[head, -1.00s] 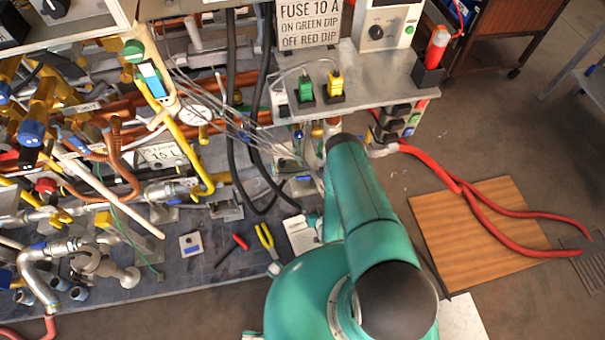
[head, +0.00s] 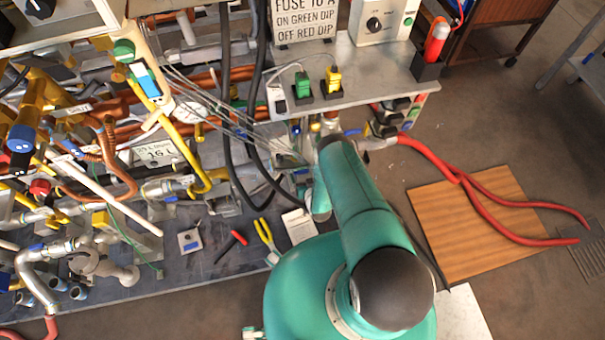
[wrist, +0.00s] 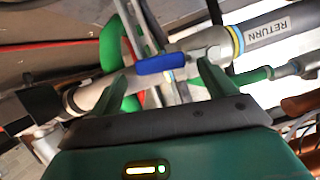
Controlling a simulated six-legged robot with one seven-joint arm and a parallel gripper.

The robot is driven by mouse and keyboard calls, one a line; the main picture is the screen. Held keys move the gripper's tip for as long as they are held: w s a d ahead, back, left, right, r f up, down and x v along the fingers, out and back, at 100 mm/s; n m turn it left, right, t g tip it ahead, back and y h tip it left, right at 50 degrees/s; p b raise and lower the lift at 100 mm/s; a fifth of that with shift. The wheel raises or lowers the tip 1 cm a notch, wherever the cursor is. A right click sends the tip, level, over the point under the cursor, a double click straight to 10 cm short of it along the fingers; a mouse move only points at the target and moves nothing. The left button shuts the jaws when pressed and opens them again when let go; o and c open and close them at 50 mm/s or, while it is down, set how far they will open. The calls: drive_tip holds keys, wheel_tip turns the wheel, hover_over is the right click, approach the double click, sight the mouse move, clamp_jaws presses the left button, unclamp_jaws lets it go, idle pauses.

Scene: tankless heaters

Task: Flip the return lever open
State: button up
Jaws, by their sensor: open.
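The return lever (wrist: 161,64) is a short blue handle in the wrist view. It lies nearly along a silver pipe with a valve body (wrist: 205,47). A white "RETURN" label (wrist: 268,31) is on the same pipe to the upper right, beside yellow and blue bands. My gripper (wrist: 162,72) is open, with its two green fingers apart on the left and right of the lever in the picture. I see nothing held between the fingers, and cannot tell whether either touches the lever. In the head view my arm's teal links hide the gripper and lever.
Green curved pipe (wrist: 111,45) and other pipes crowd around the fingers. In the head view, dense pipework (head: 110,150) fills the left, and a metal shelf (head: 375,75) with plugs stands above my arm.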

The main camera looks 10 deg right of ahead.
drive_tip(key=shift+x, duration=1.2)
drive_tip(key=c, duration=1.4)
drive_tip(key=shift+r+n+h, duration=0.5)
drive_tip(key=shift+r+n, duration=0.15)
drive_tip(key=shift+n, duration=0.05)
drive_tip(key=o, duration=1.4)
